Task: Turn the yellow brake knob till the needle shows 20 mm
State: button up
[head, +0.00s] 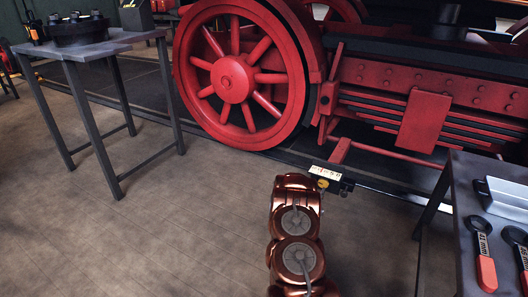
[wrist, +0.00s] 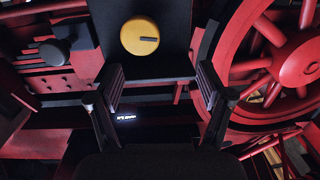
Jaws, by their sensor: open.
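The yellow brake knob (wrist: 139,38) is round, with a dark pointer mark pointing to the right in the wrist view. It sits on a dark housing (wrist: 170,65). My gripper (wrist: 159,72) is open and empty, its two fingers spread in front of the housing, with the knob beyond them and slightly left of centre. In the head view the knob (head: 323,184) is small, just past the end of my arm, below a pale scale plate (head: 326,173). The needle's reading is too small to make out.
A red locomotive wheel (head: 235,80) and red frame (head: 430,100) stand behind the knob. A grey table (head: 75,50) is at the left. A dark bench (head: 470,240) with red-handled tools (head: 483,255) is at the right. The floor at left centre is clear.

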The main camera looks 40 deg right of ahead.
jog(key=w+a+r+n+t+y+p, duration=0.1)
jog(key=w+a+r+y+p, duration=0.2)
jog(key=w+a+r+p, duration=0.2)
jog(key=w+a+r+n+t+y+p, duration=0.1)
jog(key=w+a+r+y+p, duration=0.3)
jog(key=w+a+r, duration=0.4)
jog(key=shift+w+a+r+n+t+p, duration=0.45)
jog(key=shift+a+r, duration=1.3)
jog(key=shift+r, duration=1.1)
jog(key=shift+s, duration=0.1)
